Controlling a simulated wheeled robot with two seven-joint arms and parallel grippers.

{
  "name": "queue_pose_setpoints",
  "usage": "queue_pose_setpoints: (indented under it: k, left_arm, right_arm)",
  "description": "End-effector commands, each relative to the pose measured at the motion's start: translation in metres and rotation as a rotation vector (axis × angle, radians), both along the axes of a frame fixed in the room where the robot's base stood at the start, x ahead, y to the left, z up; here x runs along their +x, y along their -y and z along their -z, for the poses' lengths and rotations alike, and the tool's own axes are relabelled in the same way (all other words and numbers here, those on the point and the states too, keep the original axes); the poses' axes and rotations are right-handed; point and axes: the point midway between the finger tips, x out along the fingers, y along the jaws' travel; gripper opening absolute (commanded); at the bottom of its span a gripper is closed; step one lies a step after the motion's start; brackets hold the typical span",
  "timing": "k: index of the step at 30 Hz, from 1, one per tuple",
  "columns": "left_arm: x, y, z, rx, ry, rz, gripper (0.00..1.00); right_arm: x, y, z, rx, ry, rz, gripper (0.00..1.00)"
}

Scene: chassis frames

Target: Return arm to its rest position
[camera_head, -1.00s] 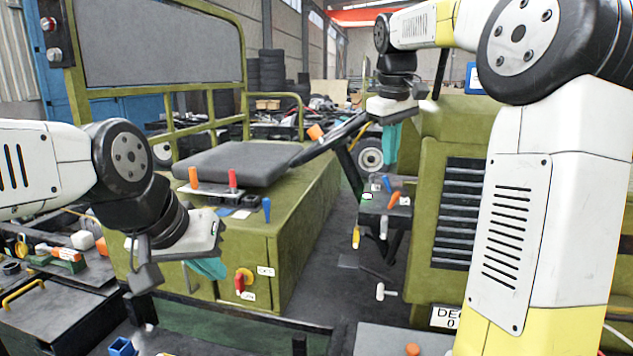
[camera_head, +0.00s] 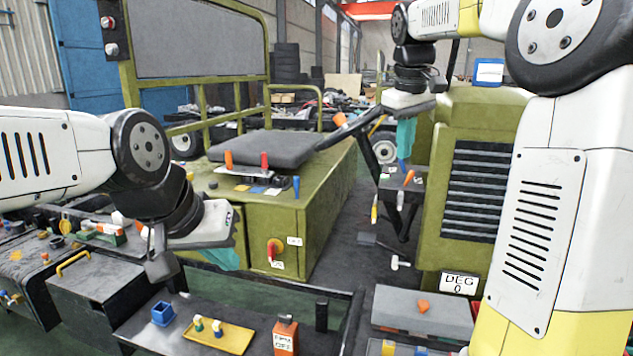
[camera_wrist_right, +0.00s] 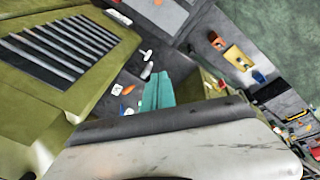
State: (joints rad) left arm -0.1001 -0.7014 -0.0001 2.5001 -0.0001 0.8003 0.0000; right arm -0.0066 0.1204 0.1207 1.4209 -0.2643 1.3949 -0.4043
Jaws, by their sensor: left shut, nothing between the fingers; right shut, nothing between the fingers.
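My left arm comes in from the left in the head view. Its gripper (camera_head: 224,259) has teal fingers that are shut and empty, pointing down in front of the green control cabinet (camera_head: 325,225). My right arm fills the right side and bends back to the far centre. Its gripper (camera_head: 405,138) has teal fingers that are shut and empty, pointing down just above a small panel of levers (camera_head: 390,182). In the right wrist view the same shut fingers (camera_wrist_right: 160,93) show with a gap of floor around them.
A green grille housing (camera_head: 475,195) stands beside the right gripper. A dark seat (camera_head: 270,155) tops the cabinet. In front are a yellow tray (camera_head: 215,337), a blue box (camera_head: 162,313), an orange bottle (camera_head: 286,336) and a grey box (camera_head: 422,309). Dark floor lies between cabinet and housing.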

Motion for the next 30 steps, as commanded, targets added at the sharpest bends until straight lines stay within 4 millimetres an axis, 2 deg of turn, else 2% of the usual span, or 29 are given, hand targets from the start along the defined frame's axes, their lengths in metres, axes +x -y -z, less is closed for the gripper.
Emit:
queue_pose_setpoints:
  k: [8,14,20,24,27,30]
  left_arm:
    - [0.000,0.000,0.000,0.000,-0.001,0.000,0.00]
    - [0.000,0.000,0.000,0.000,-0.001,0.000,0.00]
    - [0.000,0.000,0.000,0.000,-0.001,0.000,0.00]
    - [0.000,0.000,0.000,0.000,-0.001,0.000,0.00]
    - [0.000,0.000,0.000,0.000,-0.001,0.000,0.00]
    - [0.000,0.000,0.000,0.000,-0.001,0.000,0.00]
  right_arm:
    - [-0.026,-0.005,0.003,0.031,0.035,0.033,0.00]
    - [-0.059,-0.012,0.009,0.076,0.075,0.078,0.00]
    - [-0.110,-0.021,0.027,0.154,0.136,0.152,0.00]
    - [-0.163,-0.031,0.056,0.252,0.196,0.241,0.00]
    - [-0.195,-0.038,0.080,0.324,0.231,0.304,0.00]
    - [-0.218,-0.044,0.102,0.380,0.254,0.355,0.00]
